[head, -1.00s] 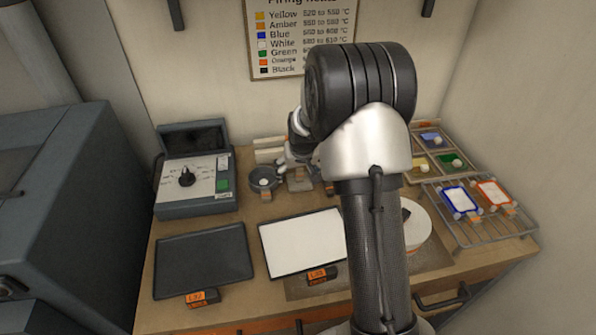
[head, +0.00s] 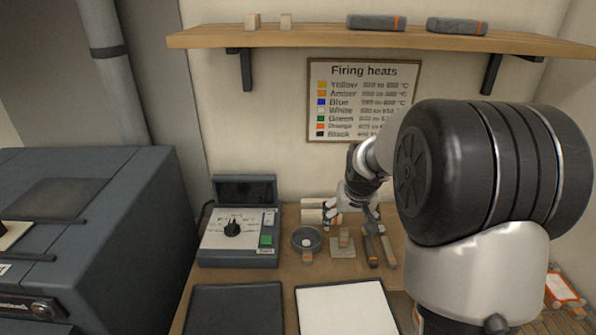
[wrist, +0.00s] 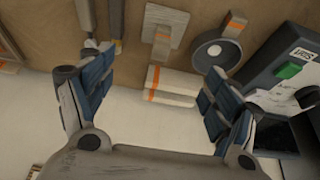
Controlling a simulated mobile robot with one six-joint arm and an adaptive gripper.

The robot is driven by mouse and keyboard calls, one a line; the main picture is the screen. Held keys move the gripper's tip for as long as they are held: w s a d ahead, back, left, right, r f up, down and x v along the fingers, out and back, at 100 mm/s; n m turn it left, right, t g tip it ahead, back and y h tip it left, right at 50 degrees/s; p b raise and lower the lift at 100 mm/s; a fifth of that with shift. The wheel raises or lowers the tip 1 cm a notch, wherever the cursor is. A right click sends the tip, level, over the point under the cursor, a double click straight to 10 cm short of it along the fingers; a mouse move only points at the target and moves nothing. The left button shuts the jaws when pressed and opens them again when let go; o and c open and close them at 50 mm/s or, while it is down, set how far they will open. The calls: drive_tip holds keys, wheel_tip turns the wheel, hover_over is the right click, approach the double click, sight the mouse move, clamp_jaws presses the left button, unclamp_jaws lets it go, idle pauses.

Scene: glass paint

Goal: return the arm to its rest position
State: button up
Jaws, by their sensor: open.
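My gripper (head: 353,211) is in front of the back wall, above the rear of the bench, at the end of my raised arm. In the wrist view my gripper (wrist: 155,100) shows both padded fingers spread wide with nothing between them. Beyond the fingertips lie pale rolls with orange bands (wrist: 172,84), a small block on a pale square plate (wrist: 165,30) and a round grey dish (wrist: 216,54). My arm hides much of the bench's right side in the head view.
A control box with a dial (head: 238,230) stands at the back left of the bench. A dark tray (head: 235,308) and a white panel (head: 340,308) lie in front. A large dark kiln-like cabinet (head: 90,215) is at left. A shelf (head: 380,38) hangs above the firing chart (head: 362,100).

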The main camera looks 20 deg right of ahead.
drive_tip(key=s+a+r+n, duration=0.1)
drive_tip(key=s+a+r, duration=0.5)
drive_tip(key=s, duration=0.4)
drive_tip(key=s+a+r+n, duration=0.1)
drive_tip(key=s+a+r, duration=0.5)
drive_tip(key=s, duration=0.4)
drive_tip(key=s+a+f+n+y, duration=0.1)
drive_tip(key=s+a+f, duration=0.1)
drive_tip(key=s, duration=0.8)
drive_tip(key=shift+s+a+f, duration=0.15)
drive_tip(key=shift+s+a, duration=0.1)
drive_tip(key=shift+a, duration=0.55)
